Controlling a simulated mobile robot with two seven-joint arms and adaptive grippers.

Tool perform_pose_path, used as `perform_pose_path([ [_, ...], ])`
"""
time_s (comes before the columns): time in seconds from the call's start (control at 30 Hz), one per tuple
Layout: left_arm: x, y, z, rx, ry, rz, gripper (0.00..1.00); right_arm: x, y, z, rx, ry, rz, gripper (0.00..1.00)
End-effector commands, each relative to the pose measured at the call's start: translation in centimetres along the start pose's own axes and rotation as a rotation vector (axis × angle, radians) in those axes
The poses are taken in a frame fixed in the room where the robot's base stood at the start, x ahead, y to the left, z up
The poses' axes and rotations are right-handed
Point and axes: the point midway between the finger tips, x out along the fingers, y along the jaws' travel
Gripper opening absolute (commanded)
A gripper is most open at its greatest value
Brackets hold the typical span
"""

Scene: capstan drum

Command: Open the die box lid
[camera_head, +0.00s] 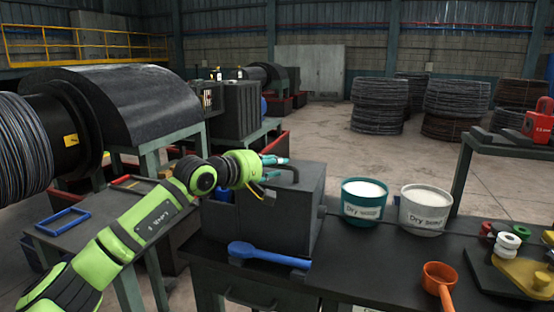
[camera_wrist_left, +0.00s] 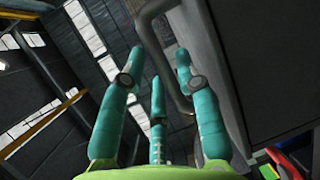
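The die box (camera_head: 300,215) is a dark grey box on the dark bench, left of the two buckets. Its bent bar handle (camera_head: 292,169) shows at the top, and its lid looks closed. My left gripper (camera_head: 277,174) has teal fingers and is at the box's left upper side, beside the handle. In the left wrist view the three fingers (camera_wrist_left: 157,70) are spread apart, with the grey handle (camera_wrist_left: 150,32) showing between the left and right ones. I cannot tell whether any finger touches it. My right gripper is not in view.
An orange ladle (camera_head: 438,279) lies near the front edge. A tray with spools (camera_head: 508,243) is at far right.

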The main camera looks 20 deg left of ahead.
Motion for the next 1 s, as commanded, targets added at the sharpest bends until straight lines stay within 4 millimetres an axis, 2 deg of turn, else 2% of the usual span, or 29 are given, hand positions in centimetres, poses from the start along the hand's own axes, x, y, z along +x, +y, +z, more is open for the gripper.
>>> perform_pose_path([
  [0.17, 1.4, 0.1, 0.0, -0.001, 0.0, 0.001, 0.32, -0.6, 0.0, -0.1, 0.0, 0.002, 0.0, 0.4],
  [0.43, 1.5, 0.0, 0.0, 0.0, 0.0, 0.001, 0.32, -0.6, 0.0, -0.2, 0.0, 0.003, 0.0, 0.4],
  [0.47, 1.5, 0.0, 0.0, 0.0, 0.0, 0.001, 0.28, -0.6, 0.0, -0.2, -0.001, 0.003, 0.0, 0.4],
  [0.5, 1.5, 0.0, 0.0, 0.0, 0.0, 0.001, 0.12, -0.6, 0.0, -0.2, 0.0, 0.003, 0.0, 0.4],
  [0.53, 1.5, 0.0, 0.0, -0.001, 0.0, 0.001, 0.0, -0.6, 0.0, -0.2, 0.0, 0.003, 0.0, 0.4],
  [0.83, 1.4, 0.3, 0.0, -0.003, 0.0, -0.005, 0.0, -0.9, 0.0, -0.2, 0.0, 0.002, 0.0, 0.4],
  [1.0, 1.2, 1.5, 0.1, -0.02, -0.001, -0.044, 0.0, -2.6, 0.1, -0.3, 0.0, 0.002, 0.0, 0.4],
])
